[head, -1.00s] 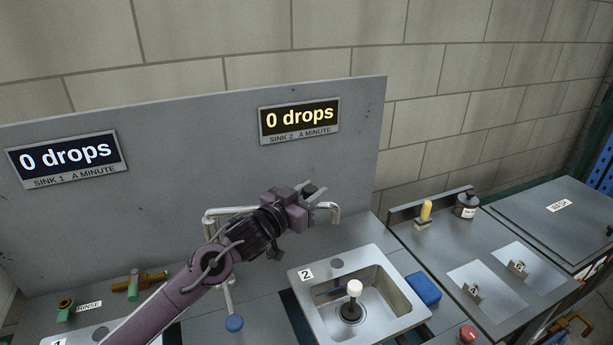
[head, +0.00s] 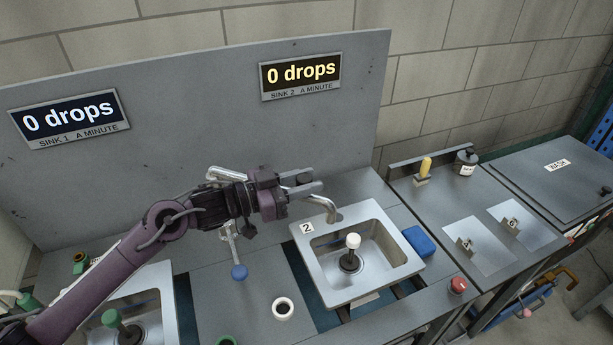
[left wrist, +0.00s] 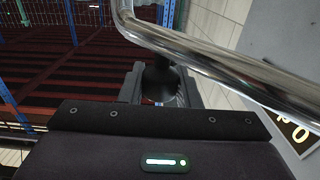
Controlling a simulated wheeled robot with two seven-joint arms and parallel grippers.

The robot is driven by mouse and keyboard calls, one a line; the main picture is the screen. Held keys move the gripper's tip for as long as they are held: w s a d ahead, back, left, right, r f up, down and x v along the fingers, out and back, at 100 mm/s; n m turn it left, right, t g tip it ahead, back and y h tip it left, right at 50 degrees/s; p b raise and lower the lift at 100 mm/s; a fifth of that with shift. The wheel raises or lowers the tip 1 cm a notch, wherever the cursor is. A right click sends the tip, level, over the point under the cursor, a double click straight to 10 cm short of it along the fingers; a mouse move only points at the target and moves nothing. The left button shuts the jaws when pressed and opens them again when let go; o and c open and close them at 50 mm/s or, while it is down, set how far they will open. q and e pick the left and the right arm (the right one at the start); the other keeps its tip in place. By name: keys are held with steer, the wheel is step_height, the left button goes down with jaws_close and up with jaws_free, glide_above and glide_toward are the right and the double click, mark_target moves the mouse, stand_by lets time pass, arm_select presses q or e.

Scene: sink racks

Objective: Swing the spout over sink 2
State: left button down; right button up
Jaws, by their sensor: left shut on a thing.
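The chrome spout (head: 326,205) runs from behind my left arm toward sink 2. Its downturned end appears over the back-left rim of sink 2 (head: 313,262), beside the "2" label. My left gripper (head: 312,183) is shut on the spout, which also crosses the left wrist view (left wrist: 200,58) as a shiny bent tube in front of the jaw. The arm hides the middle of the spout. A white-topped stopper (head: 353,241) stands in the basin of sink 2. My right gripper is not in view.
A blue sponge (head: 419,241) and a red knob (head: 458,285) are right of sink 2. A grey back panel (head: 200,100) with two "0 drops" signs stands behind.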

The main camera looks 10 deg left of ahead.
arm_select(q)
steer(key=c, duration=1.1)
jaws_free()
steer(key=shift+a, duration=0.1)
steer(key=shift+s+a+f, duration=0.15)
steer(key=shift+s+a, duration=0.1)
steer(key=b+v, duration=0.2)
steer(key=v, duration=0.4)
steer(key=shift+s+a+b, duration=0.15)
steer(key=shift+b, duration=0.2)
steer(key=shift+s+a, duration=0.15)
steer(key=shift+a, duration=0.1)
